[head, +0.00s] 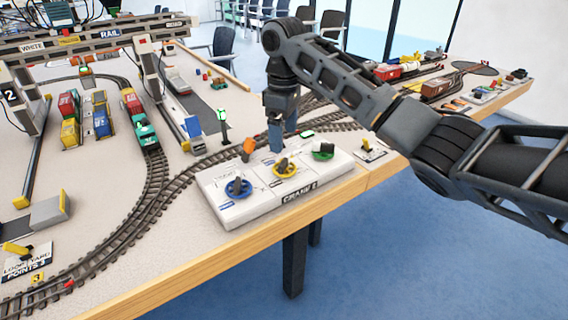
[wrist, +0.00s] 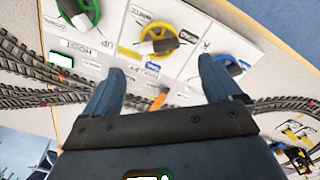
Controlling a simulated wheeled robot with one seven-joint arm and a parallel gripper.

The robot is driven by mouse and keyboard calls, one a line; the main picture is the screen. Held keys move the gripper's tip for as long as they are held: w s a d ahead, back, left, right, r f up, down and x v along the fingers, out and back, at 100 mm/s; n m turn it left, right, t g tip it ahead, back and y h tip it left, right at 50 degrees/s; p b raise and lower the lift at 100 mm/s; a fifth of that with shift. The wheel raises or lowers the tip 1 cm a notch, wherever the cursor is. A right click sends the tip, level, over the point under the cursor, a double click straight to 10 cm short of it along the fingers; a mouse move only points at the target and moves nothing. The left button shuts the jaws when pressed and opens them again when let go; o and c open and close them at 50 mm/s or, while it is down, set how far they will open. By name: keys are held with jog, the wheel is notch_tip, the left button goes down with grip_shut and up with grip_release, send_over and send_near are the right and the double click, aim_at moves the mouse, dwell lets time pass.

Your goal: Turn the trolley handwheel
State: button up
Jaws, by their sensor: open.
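The control box (head: 235,208), marked CRANE 2, carries three handwheels with dark knobs. The yellow handwheel (head: 285,168) is in the middle, blue (head: 238,188) at left and green (head: 323,151) at right. In the wrist view the label by the yellow handwheel (wrist: 150,40) seems to read TROLLEY; the green one (wrist: 80,15) is by HOIST. My gripper (head: 276,148) points down above the back of the box, just behind the yellow handwheel. In the wrist view its fingers (wrist: 162,70) are spread and empty, with the yellow handwheel beyond them.
An orange lever (head: 249,148) stands on the box's back edge, close to my gripper. Model rail track (head: 160,190) runs behind the box. A green signal post (head: 223,125) and the gantry crane (head: 110,33) stand to the left. The table's wooden edge (head: 170,272) is in front.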

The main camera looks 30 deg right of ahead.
aim_at(284, 159)
jog(key=shift+f, duration=3.9)
jog(key=shift+c, duration=0.3)
jog(key=c, duration=1)
jog(key=shift+r+n, duration=0.1)
jog(key=shift+n, duration=0.2)
jog(key=shift+r+n+p, duration=0.1)
jog(key=shift+n+p, duration=0.9)
jog(key=shift+p, duration=0.05)
jog(key=n+p, duration=0.1)
jog(key=n, duration=0.1)
jog(key=shift+n, duration=0.3)
jog(key=n+p, duration=0.2)
jog(key=n, duration=0.3)
jog(key=shift+n, duration=0.4)
jog(key=shift+p, duration=0.3)
